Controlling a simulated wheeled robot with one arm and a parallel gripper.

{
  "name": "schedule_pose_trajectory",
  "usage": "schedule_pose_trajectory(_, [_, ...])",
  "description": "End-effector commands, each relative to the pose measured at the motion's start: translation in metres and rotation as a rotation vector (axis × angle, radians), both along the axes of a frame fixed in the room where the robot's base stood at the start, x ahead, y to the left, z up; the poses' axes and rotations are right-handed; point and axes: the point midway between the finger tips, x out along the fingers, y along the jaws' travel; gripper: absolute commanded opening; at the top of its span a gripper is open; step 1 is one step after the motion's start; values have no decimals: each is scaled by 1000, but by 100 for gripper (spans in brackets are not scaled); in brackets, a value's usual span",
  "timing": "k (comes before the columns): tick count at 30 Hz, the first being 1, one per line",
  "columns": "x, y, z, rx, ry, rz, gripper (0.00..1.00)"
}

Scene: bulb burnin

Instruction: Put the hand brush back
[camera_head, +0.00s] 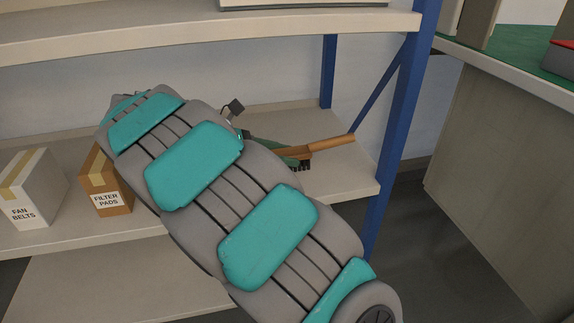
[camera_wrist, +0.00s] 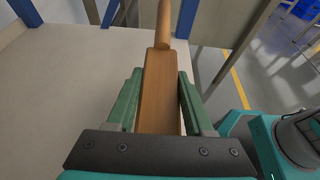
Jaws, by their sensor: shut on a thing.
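The hand brush (camera_head: 326,145) has a wooden back and handle and dark bristles. It is over the right end of the middle shelf (camera_head: 345,178) in the head view, its handle pointing right toward the blue post. In the wrist view the wooden brush (camera_wrist: 159,90) lies between the two green fingers of my gripper (camera_wrist: 158,98), with the handle pointing away. My gripper is shut on it. My arm hides part of the gripper in the head view. I cannot tell whether the bristles touch the shelf.
A white box marked FAN BELTS (camera_head: 34,188) and a brown box marked FILTER PADS (camera_head: 106,184) stand on the same shelf, left of my arm. A blue post (camera_head: 398,120) and diagonal brace bound the right end. An upper shelf (camera_head: 200,28) is overhead.

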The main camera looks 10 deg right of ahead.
Motion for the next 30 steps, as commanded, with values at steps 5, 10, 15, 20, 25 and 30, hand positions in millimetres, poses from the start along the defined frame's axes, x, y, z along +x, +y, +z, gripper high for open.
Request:
schedule_pose_trajectory(5, [9, -12, -2, 0, 0, -1, 0])
schedule_pose_trajectory(10, [9, -10, -32, 0, 1, 3, 0])
schedule_pose_trajectory(15, [9, -10, -37, 1, -2, 1, 0])
schedule_pose_trajectory(20, [9, -10, -36, 1, -2, 1, 0])
schedule_pose_trajectory(25, [8, -10, -39, 0, 0, 1, 56])
schedule_pose_trajectory(30, [9, -10, -39, 0, -1, 1, 75])
